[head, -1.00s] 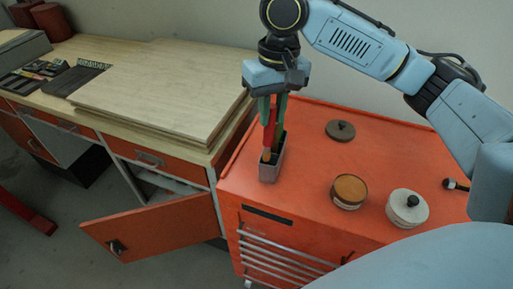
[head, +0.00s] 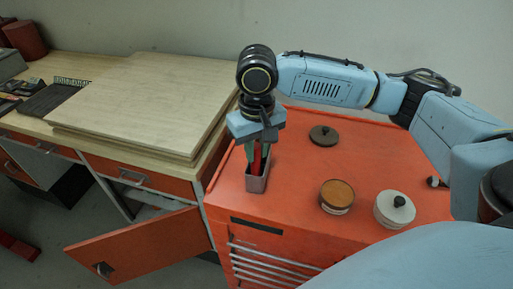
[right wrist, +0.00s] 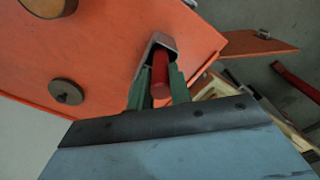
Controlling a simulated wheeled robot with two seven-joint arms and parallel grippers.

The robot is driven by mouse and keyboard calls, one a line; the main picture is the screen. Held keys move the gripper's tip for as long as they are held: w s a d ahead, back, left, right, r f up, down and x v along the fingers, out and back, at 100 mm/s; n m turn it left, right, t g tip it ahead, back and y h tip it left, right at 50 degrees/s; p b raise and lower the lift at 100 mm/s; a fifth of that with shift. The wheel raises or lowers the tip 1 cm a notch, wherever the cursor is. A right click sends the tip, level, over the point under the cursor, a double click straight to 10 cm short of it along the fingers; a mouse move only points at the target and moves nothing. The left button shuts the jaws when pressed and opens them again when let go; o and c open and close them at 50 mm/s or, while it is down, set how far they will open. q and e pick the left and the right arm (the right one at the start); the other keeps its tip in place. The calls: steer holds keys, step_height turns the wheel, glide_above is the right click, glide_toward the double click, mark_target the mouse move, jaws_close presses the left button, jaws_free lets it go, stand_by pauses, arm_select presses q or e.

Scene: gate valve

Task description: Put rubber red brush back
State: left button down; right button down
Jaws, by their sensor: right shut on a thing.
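The red brush (head: 257,157) is upright, its lower part inside a narrow grey metal holder (head: 257,184) on the orange cabinet. My right gripper (head: 255,152) points down over the holder and is shut on the brush. In the right wrist view the brush's red handle (right wrist: 160,72) sits between the two green fingers, and the holder (right wrist: 153,43) is around its far end. The brush's lower end is hidden in the holder. My left gripper is not in view.
On the orange cabinet top (head: 290,185) stand an open round tin (head: 337,196), a white pot with a black knob (head: 395,210) and a dark lid (head: 323,136). A wooden workbench (head: 150,100) is at left, with an open orange door (head: 140,240) below.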

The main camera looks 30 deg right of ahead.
steer(key=c, duration=1.3)
jaws_free()
steer(key=shift+f, duration=0.1)
steer(key=shift+r, duration=0.3)
step_height(320, 180, up, 12)
steer(key=shift+f+p, duration=0.15)
steer(key=shift+p, duration=0.2)
